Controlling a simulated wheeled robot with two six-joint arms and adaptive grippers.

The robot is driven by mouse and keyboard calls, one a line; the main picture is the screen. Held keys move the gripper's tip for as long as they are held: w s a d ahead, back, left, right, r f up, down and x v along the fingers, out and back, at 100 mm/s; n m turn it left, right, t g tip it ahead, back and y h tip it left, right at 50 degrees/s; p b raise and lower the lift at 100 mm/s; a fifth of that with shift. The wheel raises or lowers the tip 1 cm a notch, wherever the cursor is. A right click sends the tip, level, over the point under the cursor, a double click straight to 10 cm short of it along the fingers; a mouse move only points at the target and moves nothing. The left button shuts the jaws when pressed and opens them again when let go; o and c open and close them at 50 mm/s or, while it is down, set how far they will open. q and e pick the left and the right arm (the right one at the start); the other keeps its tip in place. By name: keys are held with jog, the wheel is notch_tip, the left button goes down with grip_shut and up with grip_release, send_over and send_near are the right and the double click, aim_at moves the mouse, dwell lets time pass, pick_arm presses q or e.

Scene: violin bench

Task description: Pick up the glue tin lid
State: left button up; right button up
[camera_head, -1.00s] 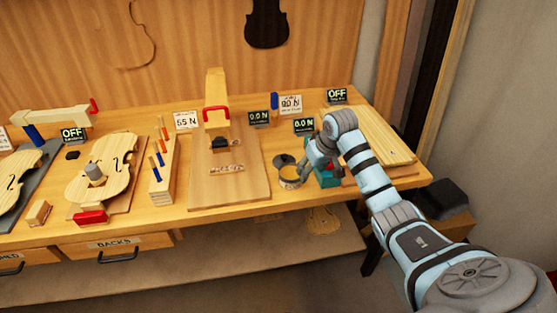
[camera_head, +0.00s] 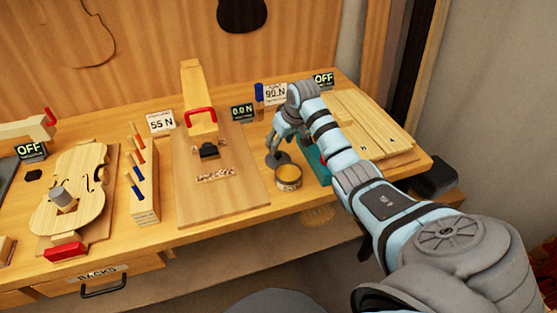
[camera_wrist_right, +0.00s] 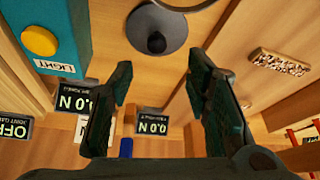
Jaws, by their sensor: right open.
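The glue tin lid (camera_head: 278,159) is a grey disc with a dark knob, lying on the bench just behind the open glue tin (camera_head: 288,178). My right gripper (camera_head: 284,138) is above and just behind the lid in the head view. In the wrist view its two dark fingers (camera_wrist_right: 160,88) are wide apart with nothing between them, and the lid appears beyond their tips. My left gripper is not in view.
A teal box with a yellow button (camera_wrist_right: 40,40) labelled LIGHT stands close beside the lid. A board with a clamp fixture (camera_head: 225,190) is to the left, and a pale wooden panel (camera_head: 365,125) to the right. Small force displays (camera_head: 243,112) stand behind.

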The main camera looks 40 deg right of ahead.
aim_at(278, 154)
jog(key=x, duration=0.2)
jog(key=b+x, duration=0.1)
jog(key=x, duration=0.4)
jog(key=shift+s+d+f, duration=0.2)
jog(key=shift+s, duration=0.1)
jog(key=shift+s+r, duration=0.15)
jog(key=c, duration=1)
